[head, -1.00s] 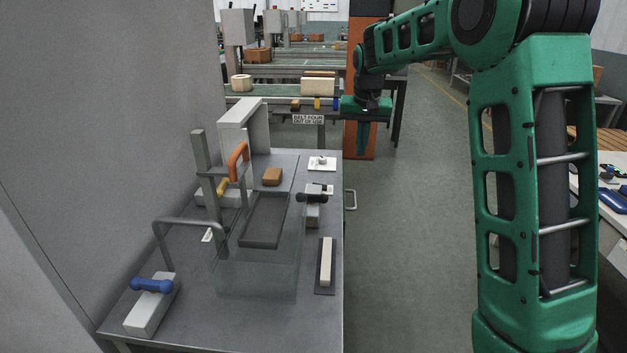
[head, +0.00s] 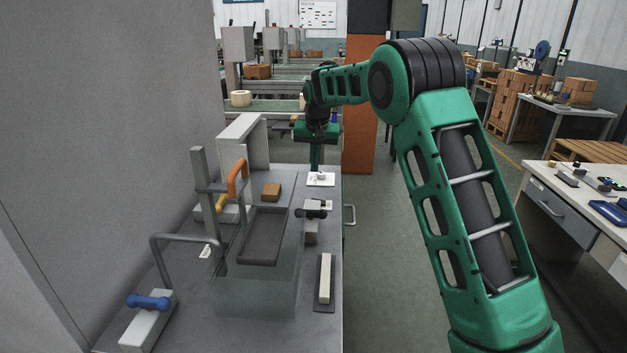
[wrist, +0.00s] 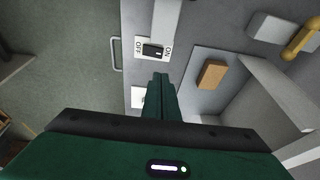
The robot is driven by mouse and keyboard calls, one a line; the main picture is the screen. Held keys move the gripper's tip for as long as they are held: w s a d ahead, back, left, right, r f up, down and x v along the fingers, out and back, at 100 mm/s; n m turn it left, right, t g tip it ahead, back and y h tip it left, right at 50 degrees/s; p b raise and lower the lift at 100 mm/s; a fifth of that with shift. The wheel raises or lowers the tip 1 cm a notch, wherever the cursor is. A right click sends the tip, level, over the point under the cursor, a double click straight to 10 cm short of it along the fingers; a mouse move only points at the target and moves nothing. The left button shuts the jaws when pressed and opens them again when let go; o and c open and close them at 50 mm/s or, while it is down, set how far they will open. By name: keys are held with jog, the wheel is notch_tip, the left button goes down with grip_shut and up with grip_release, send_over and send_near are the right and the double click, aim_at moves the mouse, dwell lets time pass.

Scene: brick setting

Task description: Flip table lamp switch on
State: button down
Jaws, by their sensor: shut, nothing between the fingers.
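A white plate (wrist: 139,47) marked OFF and ON carries a black switch (wrist: 152,49) in the wrist view. I cannot tell which way the switch is set. In the head view a pale plate (head: 329,205) lies near the right edge of the grey table (head: 190,318), beside a black bar (head: 311,208). My gripper (head: 315,168) points down over the table's far right corner, shut and empty. In the wrist view its fingertips (wrist: 161,77) show just below the marked plate, partly hiding a second white plate (wrist: 137,96). I cannot make out a lamp.
A brown block (head: 271,191) lies left of the gripper. A grey frame (head: 240,132) and an orange handle (head: 238,178) stand further left. A dark tray (head: 263,236), a clear panel, a pale bar (head: 325,278) and a blue handle (head: 148,301) are nearer.

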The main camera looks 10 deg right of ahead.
aim_at(312, 201)
jog(key=x, duration=0.8)
jog(key=s+x, duration=0.1)
jog(key=x, duration=0.4)
jog(key=shift+a+f, duration=0.15)
jog(key=shift+a, duration=0.15)
